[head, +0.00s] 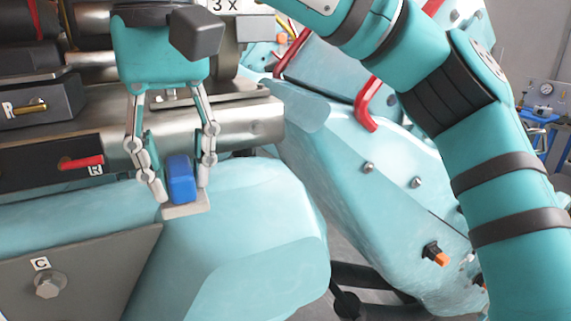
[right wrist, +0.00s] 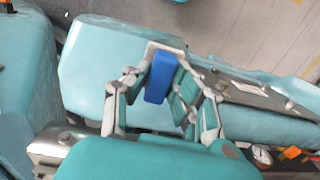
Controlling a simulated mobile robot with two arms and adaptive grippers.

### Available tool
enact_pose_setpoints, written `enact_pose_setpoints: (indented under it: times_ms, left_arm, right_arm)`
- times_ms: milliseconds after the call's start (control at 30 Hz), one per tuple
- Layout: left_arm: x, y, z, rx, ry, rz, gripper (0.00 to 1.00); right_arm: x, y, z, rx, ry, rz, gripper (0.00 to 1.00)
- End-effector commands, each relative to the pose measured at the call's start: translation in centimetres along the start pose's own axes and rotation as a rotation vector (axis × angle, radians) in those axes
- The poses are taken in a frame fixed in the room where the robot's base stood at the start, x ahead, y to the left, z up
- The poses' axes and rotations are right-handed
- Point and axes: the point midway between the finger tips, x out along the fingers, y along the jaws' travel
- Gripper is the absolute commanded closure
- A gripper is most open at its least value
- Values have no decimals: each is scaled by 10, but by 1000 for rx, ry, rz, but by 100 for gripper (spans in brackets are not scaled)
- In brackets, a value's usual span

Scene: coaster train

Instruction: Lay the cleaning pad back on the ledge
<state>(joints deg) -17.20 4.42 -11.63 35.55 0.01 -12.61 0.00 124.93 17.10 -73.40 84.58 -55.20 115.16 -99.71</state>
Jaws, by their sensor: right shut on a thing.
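The cleaning pad has a blue block-shaped grip (head: 182,178) on a flat pale grey base (head: 187,209). My right gripper (head: 181,188) points down with its fingers on both sides of the blue grip, shut on it. The pad is at the rounded light-teal ledge (head: 255,215), over its left part; I cannot tell whether the base touches it. In the right wrist view the blue grip (right wrist: 160,79) is between the fingers, with the pale base (right wrist: 165,47) beyond. My left gripper is not in view.
Behind the pad are a metal cylinder (head: 245,122) and dark panels with a red lever (head: 80,162). A grey plate with a bolt (head: 48,284) is at front left. A teal body with a red handle (head: 368,108) stands right, across a gap. The ledge's right part is bare.

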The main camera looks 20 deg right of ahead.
Motion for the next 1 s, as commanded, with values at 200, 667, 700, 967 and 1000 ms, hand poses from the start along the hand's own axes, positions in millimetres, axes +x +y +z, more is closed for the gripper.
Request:
enact_pose_setpoints:
  times_ms: [200,667,700,967,1000]
  left_arm:
    - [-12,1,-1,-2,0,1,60]
    - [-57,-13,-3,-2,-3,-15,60]
    - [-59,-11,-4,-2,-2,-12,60]
    - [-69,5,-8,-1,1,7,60]
    - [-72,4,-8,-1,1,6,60]
  right_arm:
    - [-1,16,-19,-18,-3,20,100]
    - [7,81,-114,-18,-1,18,100]
    - [8,84,-118,-18,-1,17,100]
    - [26,91,-126,-23,-1,21,100]
    - [31,91,-126,-23,-2,20,100]
